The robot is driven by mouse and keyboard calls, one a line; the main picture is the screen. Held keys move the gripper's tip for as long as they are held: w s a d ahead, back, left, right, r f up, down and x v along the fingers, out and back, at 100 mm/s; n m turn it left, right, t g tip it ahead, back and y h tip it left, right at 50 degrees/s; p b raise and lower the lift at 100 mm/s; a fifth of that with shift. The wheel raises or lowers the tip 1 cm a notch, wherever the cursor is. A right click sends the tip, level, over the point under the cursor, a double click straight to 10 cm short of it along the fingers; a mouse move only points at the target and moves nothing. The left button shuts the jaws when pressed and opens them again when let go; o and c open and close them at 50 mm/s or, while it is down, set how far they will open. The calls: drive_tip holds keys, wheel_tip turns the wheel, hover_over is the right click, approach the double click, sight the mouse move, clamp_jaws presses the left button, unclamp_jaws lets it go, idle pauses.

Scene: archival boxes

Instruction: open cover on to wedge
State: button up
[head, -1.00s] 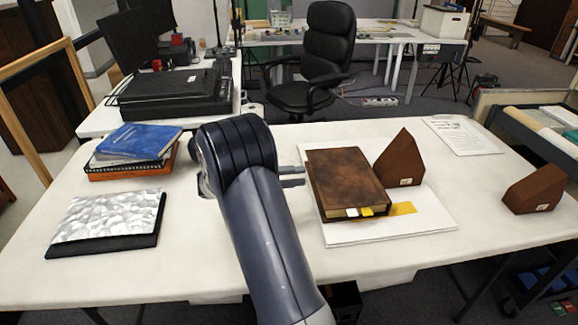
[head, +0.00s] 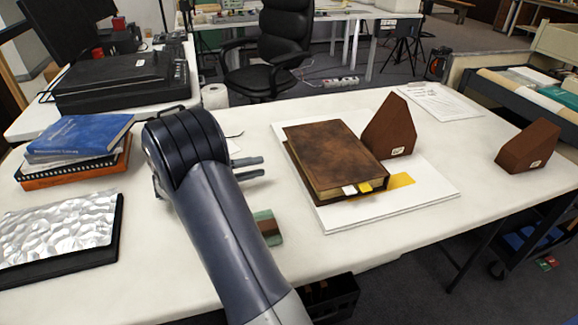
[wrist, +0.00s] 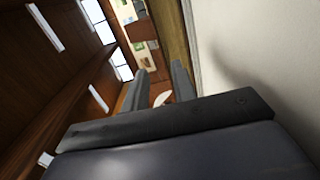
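A closed brown leather book (head: 330,152) lies flat on a white board (head: 425,193), with white and yellow tabs at its front edge. Its cover is down. A brown wedge (head: 388,125) stands just right of the book. A second brown wedge (head: 528,147) stands farther right on the table. My gripper (head: 250,168) is left of the book, its fingers pointing right, with a gap between fingertips and the book's left edge. In the wrist view my gripper's fingers (wrist: 161,80) are apart, with nothing clearly held. The book is not clearly recognisable there.
Stacked books (head: 78,140) and a black tray with a crinkled silvery sheet (head: 55,230) sit at left. A small green and brown item (head: 268,228) is beside my arm. A paper sheet (head: 440,101) lies at the back right. The front right of the table is clear.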

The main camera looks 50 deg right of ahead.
drive_tip(key=x, duration=1)
drive_tip(key=shift+s+d+b, duration=0.15)
drive_tip(key=shift+d+b, duration=0.1)
drive_tip(key=shift+b, duration=0.15)
clamp_jaws()
idle(0.9)
